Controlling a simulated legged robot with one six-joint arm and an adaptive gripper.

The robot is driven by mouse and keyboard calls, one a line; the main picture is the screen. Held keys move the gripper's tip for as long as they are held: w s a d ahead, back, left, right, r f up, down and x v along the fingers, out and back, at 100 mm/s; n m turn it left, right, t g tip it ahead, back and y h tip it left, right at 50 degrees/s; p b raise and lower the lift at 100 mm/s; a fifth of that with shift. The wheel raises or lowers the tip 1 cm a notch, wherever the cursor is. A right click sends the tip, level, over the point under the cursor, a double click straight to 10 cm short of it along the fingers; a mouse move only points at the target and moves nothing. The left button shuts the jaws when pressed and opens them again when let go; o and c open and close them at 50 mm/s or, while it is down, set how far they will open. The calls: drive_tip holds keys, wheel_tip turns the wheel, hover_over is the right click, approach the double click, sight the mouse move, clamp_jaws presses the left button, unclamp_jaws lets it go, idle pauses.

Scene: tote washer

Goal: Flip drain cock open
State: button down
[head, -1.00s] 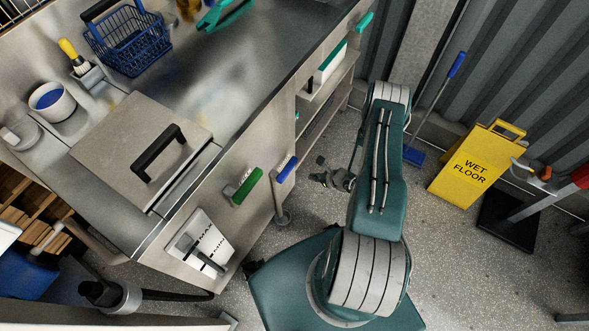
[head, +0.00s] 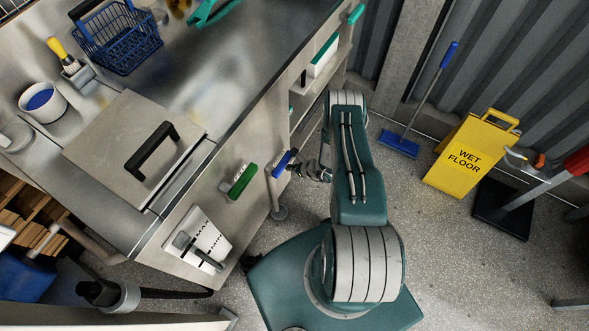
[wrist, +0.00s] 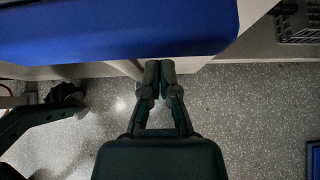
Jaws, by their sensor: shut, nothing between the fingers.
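A blue handle (head: 281,163) sticks out from the front panel of the steel washer (head: 228,205), right of a green handle (head: 240,181) with small white lettering. No readable label shows which one is the drain cock. My gripper (head: 297,168) is at the right end of the blue handle in the head view, partly hidden by my arm. In the wrist view, the blue handle (wrist: 115,28) fills the top left, close beyond my gripper (wrist: 160,68). Its fingers are together and empty, just below the blue edge. I cannot tell whether they touch it.
A MAX/MIN plate with a lever (head: 199,240) sits lower left on the panel. A yellow wet floor sign (head: 466,155) and a blue broom (head: 399,144) stand right. The floor between is clear.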

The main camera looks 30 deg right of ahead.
drive_tip(key=shift+r, duration=1.45)
